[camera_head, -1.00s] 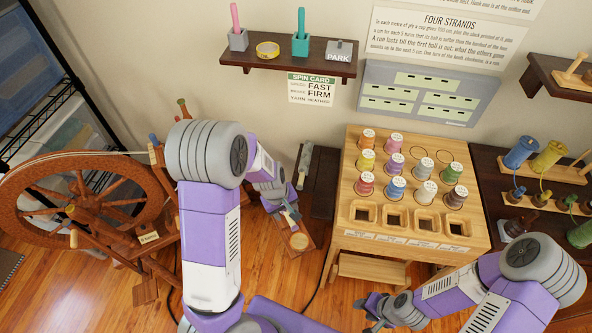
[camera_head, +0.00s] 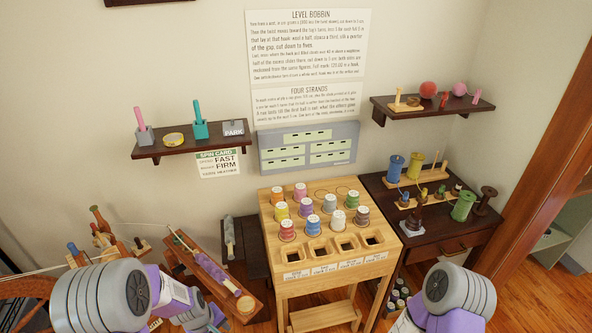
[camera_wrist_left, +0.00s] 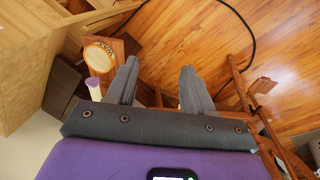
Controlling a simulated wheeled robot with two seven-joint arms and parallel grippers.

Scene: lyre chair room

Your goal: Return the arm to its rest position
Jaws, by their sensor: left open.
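My left arm (camera_head: 110,298) is folded low at the bottom left of the head view, its wrist partly cut off by the bottom edge. In the left wrist view my left gripper (camera_wrist_left: 158,85) has its two grey fingers apart, with only wooden floor and part of a wooden frame showing between and beyond them. It holds nothing. My right arm (camera_head: 455,298) shows at the bottom right of the head view. Its gripper is outside the frame.
A wooden bench (camera_head: 217,272) with a roll and a round wax disc (camera_wrist_left: 100,53) lies near my left arm. The spool table (camera_head: 318,285) stands between both arms. A dark side table (camera_head: 440,238) is right. A black cable (camera_wrist_left: 245,25) crosses the floor.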

